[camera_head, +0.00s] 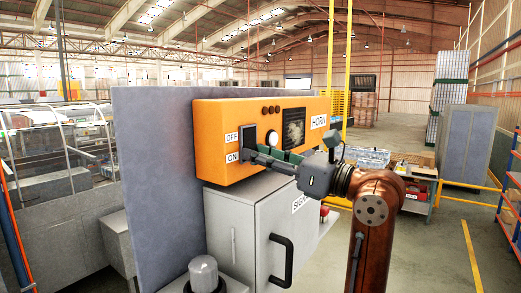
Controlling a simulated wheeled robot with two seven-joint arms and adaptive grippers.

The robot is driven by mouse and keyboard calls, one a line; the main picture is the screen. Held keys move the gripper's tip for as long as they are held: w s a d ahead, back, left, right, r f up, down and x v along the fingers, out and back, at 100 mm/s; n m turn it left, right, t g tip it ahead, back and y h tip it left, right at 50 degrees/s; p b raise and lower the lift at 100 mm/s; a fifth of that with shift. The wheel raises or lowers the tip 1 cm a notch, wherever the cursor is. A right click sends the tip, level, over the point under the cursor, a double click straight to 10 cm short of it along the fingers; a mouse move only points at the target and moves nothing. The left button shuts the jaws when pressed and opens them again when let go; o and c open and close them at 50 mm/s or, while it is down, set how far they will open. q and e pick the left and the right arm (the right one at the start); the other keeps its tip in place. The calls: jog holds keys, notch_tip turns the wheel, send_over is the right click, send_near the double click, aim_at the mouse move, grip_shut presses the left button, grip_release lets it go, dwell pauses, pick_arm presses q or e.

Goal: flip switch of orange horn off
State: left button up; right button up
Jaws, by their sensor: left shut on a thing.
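The orange horn box (210,118) stands at the middle, on a grey cabinet against a grey panel. Its front carries a white "HORN" label and, at the left, "OFF" above "ON". A dark switch (249,132) sits just right of these labels. My left gripper (252,154) reaches in from the right, with its fingertips at the switch's lower part, level with "ON". It is shut on the switch, and the fingers hide part of the contact. The exact lever position is hard to tell. My right gripper is not in view.
The grey cabinet (250,222) below has a black handle (281,262) and a partly hidden label. A grey panel (150,165) rises behind the horn. Shelving (508,210) stands at the right, with open floor before it.

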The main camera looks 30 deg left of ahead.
pick_arm(q)
jog(key=o, duration=1.2)
jog(key=shift+c, duration=0.2)
jog(key=d+f, duration=0.1)
jog(key=d, duration=1.1)
jog(key=shift+s+f, duration=0.3)
jog(key=shift+s, duration=0.15)
